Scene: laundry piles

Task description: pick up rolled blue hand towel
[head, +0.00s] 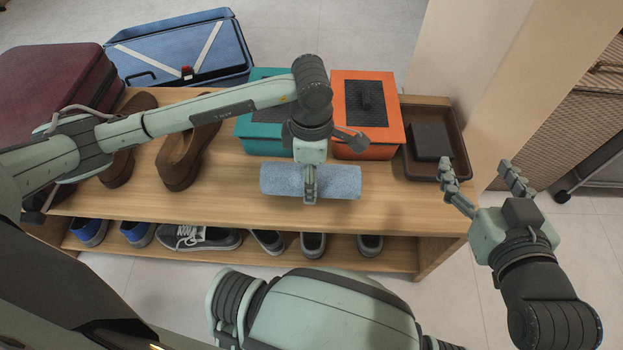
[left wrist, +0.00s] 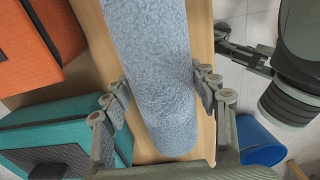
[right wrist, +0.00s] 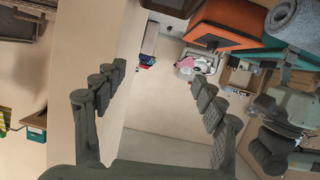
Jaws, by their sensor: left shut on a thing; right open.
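The rolled blue hand towel (head: 338,182) is a light blue-grey roll over the front part of the wooden bench top. My left gripper (head: 310,185) is shut around the middle of the roll from above. In the left wrist view the towel (left wrist: 155,70) runs between the two fingers of my left gripper (left wrist: 165,95), one on each side. Whether the roll touches the bench is hard to tell. My right gripper (head: 487,180) is open and empty, off the bench's right end. Its spread fingers (right wrist: 160,105) also show in the right wrist view.
On the wooden bench (head: 235,205) stand a teal box (head: 258,135), an orange box (head: 398,138), a brown tray (head: 461,165) and brown shoes (head: 182,160). Several shoes sit on the lower shelf. A maroon suitcase (head: 50,85) and a blue case (head: 215,40) are behind left.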

